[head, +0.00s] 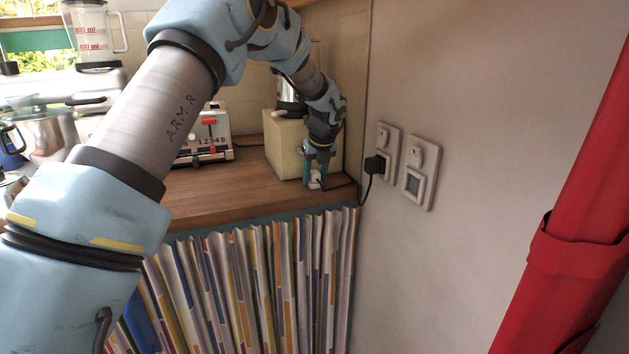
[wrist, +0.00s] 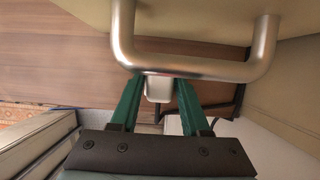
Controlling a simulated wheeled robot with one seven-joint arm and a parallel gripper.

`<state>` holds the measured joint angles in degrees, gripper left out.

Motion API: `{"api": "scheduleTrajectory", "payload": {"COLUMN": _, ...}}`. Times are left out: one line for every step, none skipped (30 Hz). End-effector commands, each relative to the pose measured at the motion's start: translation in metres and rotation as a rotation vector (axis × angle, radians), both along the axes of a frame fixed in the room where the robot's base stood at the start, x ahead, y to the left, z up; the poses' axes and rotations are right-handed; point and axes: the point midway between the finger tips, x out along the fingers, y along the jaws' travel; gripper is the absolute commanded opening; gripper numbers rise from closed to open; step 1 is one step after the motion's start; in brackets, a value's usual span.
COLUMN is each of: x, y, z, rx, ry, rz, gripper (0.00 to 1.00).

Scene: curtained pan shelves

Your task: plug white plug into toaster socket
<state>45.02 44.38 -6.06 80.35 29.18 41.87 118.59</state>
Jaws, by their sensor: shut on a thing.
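My gripper (head: 316,178) is at the right end of the wooden counter, low in front of a cream box. Its green fingers are shut on the small white plug (head: 315,183), just above or on the counter; which one I cannot tell. The plug also shows between the fingertips in the wrist view (wrist: 158,88), partly hidden by a metal bar. The toaster (head: 207,138), white with a red lever, stands further left on the counter.
The cream box (head: 286,147) stands close behind my gripper; a metal handle (wrist: 200,68) crosses the wrist view near the fingers. Dark cable (head: 363,196) hangs by the wall. A striped curtain (head: 260,280) hangs below the counter; red cloth (head: 565,210) is at right.

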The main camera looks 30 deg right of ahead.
Motion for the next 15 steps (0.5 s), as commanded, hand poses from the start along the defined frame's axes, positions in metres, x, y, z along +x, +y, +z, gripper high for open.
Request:
{"api": "scheduleTrajectory", "payload": {"x": 0.0000, "y": 0.0000, "z": 0.0001, "rx": 0.000, "ry": 0.000, "rz": 0.000, "gripper": 0.29}}
{"api": "scheduleTrajectory", "payload": {"x": 0.0001, "y": 0.0000, "z": 0.0001, "rx": 0.000, "ry": 0.000, "rz": 0.000, "gripper": 0.26}}
{"api": "scheduleTrajectory", "payload": {"x": 0.0001, "y": 0.0000, "z": 0.0001, "rx": 0.000, "ry": 0.000, "rz": 0.000, "gripper": 0.22}}
{"api": "scheduleTrajectory", "payload": {"x": 0.0001, "y": 0.0000, "z": 0.0001, "rx": 0.000, "ry": 0.000, "rz": 0.000, "gripper": 0.18}}
{"api": "scheduleTrajectory", "payload": {"x": 0.0001, "y": 0.0000, "z": 0.0001, "rx": 0.000, "ry": 0.000, "rz": 0.000, "gripper": 0.15}}
{"api": "scheduleTrajectory", "payload": {"x": 0.0000, "y": 0.0000, "z": 0.0002, "rx": 0.000, "ry": 0.000, "rz": 0.000, "gripper": 0.10}}
{"api": "scheduleTrajectory", "payload": {"x": 0.0000, "y": 0.0000, "z": 0.0002, "rx": 0.000, "ry": 0.000, "rz": 0.000, "gripper": 0.07}}
{"api": "scheduleTrajectory", "payload": {"x": 0.0000, "y": 0.0000, "z": 0.0002, "rx": 0.000, "ry": 0.000, "rz": 0.000, "gripper": 0.04}}
{"api": "scheduleTrajectory", "payload": {"x": 0.0000, "y": 0.0000, "z": 0.0002, "rx": 0.000, "ry": 0.000, "rz": 0.000, "gripper": 0.00}}
{"api": "scheduleTrajectory", "payload": {"x": 0.0000, "y": 0.0000, "z": 0.0002, "rx": 0.000, "ry": 0.000, "rz": 0.000, "gripper": 0.00}}
{"api": "scheduleTrajectory", "payload": {"x": 0.0000, "y": 0.0000, "z": 0.0002, "rx": 0.000, "ry": 0.000, "rz": 0.000, "gripper": 0.00}}
{"api": "scheduleTrajectory", "payload": {"x": 0.0001, "y": 0.0000, "z": 0.0004, "rx": 0.000, "ry": 0.000, "rz": 0.000, "gripper": 0.00}}
{"api": "scheduleTrajectory", "payload": {"x": 0.0001, "y": 0.0000, "z": 0.0004, "rx": 0.000, "ry": 0.000, "rz": 0.000, "gripper": 0.00}}
{"api": "scheduleTrajectory", "payload": {"x": 0.0001, "y": 0.0000, "z": 0.0004, "rx": 0.000, "ry": 0.000, "rz": 0.000, "gripper": 0.00}}
{"api": "scheduleTrajectory", "payload": {"x": 0.0001, "y": 0.0000, "z": 0.0004, "rx": 0.000, "ry": 0.000, "rz": 0.000, "gripper": 0.00}}
